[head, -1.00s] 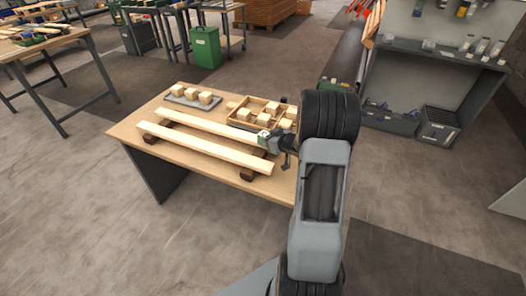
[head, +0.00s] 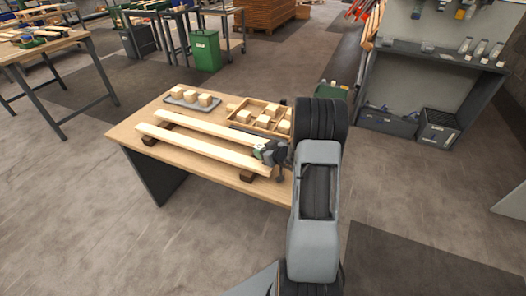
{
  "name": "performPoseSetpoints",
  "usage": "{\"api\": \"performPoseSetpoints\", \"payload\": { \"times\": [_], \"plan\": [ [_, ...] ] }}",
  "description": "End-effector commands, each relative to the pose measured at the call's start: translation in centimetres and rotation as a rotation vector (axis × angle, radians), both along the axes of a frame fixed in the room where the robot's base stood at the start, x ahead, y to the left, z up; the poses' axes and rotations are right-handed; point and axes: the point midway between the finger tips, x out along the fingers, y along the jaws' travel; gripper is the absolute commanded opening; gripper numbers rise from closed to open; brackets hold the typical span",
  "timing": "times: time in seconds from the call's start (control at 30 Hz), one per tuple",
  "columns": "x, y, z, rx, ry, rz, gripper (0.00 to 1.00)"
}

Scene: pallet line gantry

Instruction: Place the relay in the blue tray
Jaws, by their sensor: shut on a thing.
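My gripper (head: 262,149) is over the right end of the front wooden beam on the table. It is shut on a small green and white piece (head: 258,147), which I take to be the relay; it is tiny and partly covered by the gripper. I cannot tell whether the piece touches the beam. I see no clearly blue tray in the head view. A flat grey tray (head: 168,98) with 3 wooden blocks lies at the table's back left.
Two long pale beams (head: 185,144) rest on dark supports across the wooden table (head: 122,131). A wooden compartment box (head: 251,101) with several blocks stands behind the gripper. A green bin (head: 205,52) and shelving (head: 430,50) stand beyond the table.

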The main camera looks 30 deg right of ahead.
Motion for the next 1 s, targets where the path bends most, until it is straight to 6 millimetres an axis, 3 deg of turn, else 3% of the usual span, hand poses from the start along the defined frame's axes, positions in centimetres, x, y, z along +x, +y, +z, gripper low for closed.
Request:
{"api": "performPoseSetpoints", "payload": {
  "times": [0.07, 0.1, 0.2, 0.53, 1.0],
  "plan": [
    [0.0, 0.0, -0.4, 0.000, 0.000, 0.000, 0.18],
    [0.0, 0.0, -0.4, 0.000, 0.000, 0.000, 0.43],
    [0.0, 0.0, -0.4, 0.001, 0.001, 0.001, 0.52],
    [-0.1, 0.0, 0.4, 0.000, 0.002, 0.001, 0.53],
    [-7.6, -1.9, 3.5, -0.001, 0.000, -0.004, 0.53]
  ]
}}
